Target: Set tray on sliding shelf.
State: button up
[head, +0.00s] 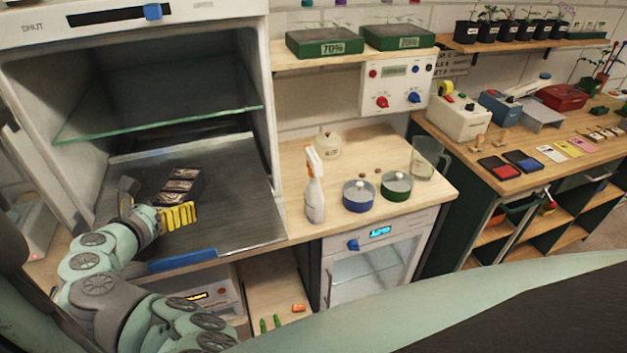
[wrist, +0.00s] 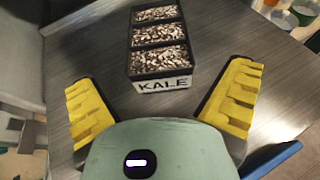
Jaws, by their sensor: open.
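The tray (wrist: 157,62) is black, with several soil-filled cells in a row and a white KALE label facing my gripper. It rests on the grey sliding shelf (head: 235,215), which is pulled out from the open cabinet and has a blue front handle (head: 182,260). The tray also shows in the head view (head: 181,187). My gripper (wrist: 165,100) has yellow ridged fingers spread wide, one toward each side of the tray's near end. It is open and empty, with a gap between it and the label. In the head view, my gripper (head: 172,215) is just in front of the tray.
A glass shelf (head: 160,105) spans the cabinet above the sliding shelf. A spray bottle (head: 314,188), a blue pot (head: 359,196) and a green pot (head: 396,187) stand on the counter to the right. Cabinet walls bound both sides.

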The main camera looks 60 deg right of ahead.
jog(key=shift+b+v, duration=0.85)
jog(key=shift+v, duration=3.85)
